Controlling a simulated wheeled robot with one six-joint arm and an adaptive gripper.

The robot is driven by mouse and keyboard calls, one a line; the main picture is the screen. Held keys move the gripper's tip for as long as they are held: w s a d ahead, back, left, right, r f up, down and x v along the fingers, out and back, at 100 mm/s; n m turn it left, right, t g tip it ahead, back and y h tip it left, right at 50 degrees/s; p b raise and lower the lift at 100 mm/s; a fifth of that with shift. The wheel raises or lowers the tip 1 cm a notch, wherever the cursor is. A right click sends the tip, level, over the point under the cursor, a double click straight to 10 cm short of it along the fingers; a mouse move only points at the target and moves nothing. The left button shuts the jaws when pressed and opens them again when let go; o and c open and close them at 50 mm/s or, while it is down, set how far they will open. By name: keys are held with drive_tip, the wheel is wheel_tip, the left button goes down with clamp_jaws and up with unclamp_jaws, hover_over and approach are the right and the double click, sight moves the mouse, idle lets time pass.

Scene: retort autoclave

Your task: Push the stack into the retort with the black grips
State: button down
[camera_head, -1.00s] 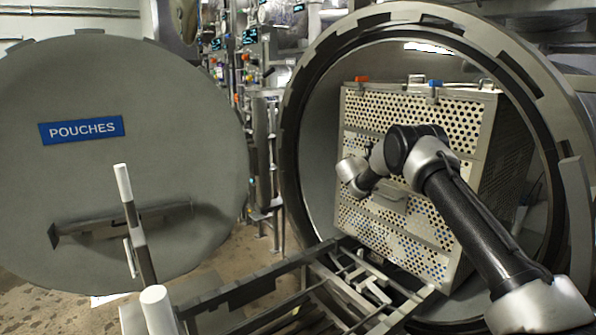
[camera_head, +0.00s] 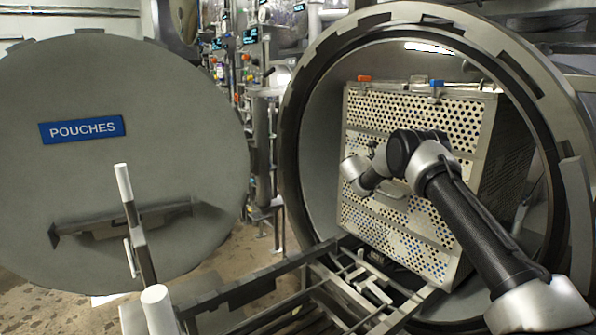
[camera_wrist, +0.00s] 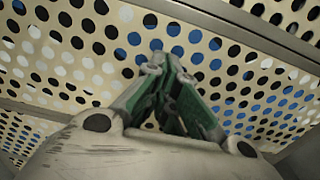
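The stack (camera_head: 385,107) of perforated pale metal baskets stands inside the round mouth of the open retort (camera_head: 298,90). Its holed front face (camera_wrist: 75,45) fills the wrist view. My gripper (camera_wrist: 160,62) has its green-padded fingers drawn together, with nothing seen between them. Its tips are at the stack's front face; whether they touch is hard to tell. In the head view my arm covers part of that face and the fingertips are not clear. No black grips can be clearly made out; two posts at the front left have white ends (camera_head: 157,308).
The retort door (camera_head: 150,180) hangs wide open at left with a blue POUCHES sign (camera_head: 82,129). A rail frame (camera_head: 265,283) leads up to the mouth. The retort's thick rim curves close around the stack and my arm. Pipes and equipment stand behind.

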drive_tip(key=v, duration=0.8)
drive_tip(key=shift+s, duration=0.25)
